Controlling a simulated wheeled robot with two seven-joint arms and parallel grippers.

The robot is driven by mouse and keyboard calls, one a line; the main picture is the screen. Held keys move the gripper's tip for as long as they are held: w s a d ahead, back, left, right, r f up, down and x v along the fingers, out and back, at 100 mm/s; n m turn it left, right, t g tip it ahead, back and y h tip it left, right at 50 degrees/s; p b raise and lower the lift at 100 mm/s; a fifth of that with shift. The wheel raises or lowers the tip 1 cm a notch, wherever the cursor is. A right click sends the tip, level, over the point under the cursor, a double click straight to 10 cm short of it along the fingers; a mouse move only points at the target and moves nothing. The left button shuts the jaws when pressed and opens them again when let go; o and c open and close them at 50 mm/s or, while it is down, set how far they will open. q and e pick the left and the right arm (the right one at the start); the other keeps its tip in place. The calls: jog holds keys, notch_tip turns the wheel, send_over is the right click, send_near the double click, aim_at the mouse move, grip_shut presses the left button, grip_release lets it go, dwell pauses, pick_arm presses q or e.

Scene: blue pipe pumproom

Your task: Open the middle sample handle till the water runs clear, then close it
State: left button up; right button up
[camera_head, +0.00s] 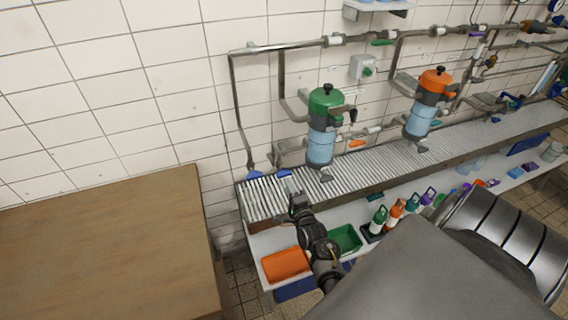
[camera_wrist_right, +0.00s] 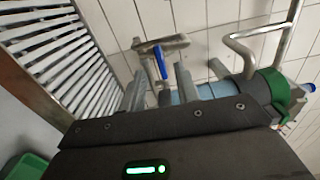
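A blue lever handle (camera_wrist_right: 160,62) on a metal tap (camera_wrist_right: 165,45) shows in the right wrist view, ahead of and between the fingers. I cannot tell whether it is the middle sample handle. In the head view, a blue handle (camera_head: 254,174) sits at the lower end of the left pipe, and another blue piece (camera_head: 285,173) shows at the tip of my right gripper (camera_head: 292,187). My right gripper is open, its fingers apart and nothing clearly held. I can make out no running water. My left gripper is out of view.
A slatted metal drain (camera_head: 350,170) runs along the tiled wall. Above it hang a green-topped filter (camera_head: 325,110) and an orange-topped filter (camera_head: 430,95). Orange (camera_head: 285,264) and green (camera_head: 345,239) bins and several bottles stand on the lower shelf. A wooden tabletop (camera_head: 100,250) is at left.

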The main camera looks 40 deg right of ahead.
jog(key=shift+v, duration=1.15)
jog(key=s+a+f+n+g+y, duration=0.1)
jog(key=a+f+n, duration=0.2)
jog(key=f, duration=0.2)
jog(key=a+f+n+g+y+b, duration=0.1)
jog(key=a+f+n+g, duration=0.1)
jog(key=f+n, duration=0.3)
jog(key=s+a+f+n+g+y, duration=0.1)
jog(key=a+f+n, duration=0.15)
jog(key=f, duration=0.35)
jog(key=s+a+f+n+g+y+b, duration=0.1)
jog(key=s+a+f+n+g+b, duration=0.15)
jog(key=s+a+f, duration=0.4)
jog(key=s+a+f+n+g+y+b, duration=0.15)
jog(key=s+f+n, duration=0.25)
jog(key=f, duration=0.6)
jog(key=s+f+n+g+b, duration=0.2)
jog(key=s+f, duration=0.4)
jog(key=s, duration=0.4)
jog(key=s+d+f+n+g+b, duration=0.1)
jog(key=s+f+n+g+b, duration=0.1)
jog(key=s+f, duration=0.4)
jog(key=s+f+n+g+b, duration=0.2)
jog(key=s+f, duration=0.4)
jog(key=s, duration=0.9)
jog(key=shift+s+d+f+n+g, duration=0.25)
jog(key=shift+d+f+n+g, duration=0.15)
jog(key=shift+n+g, duration=0.5)
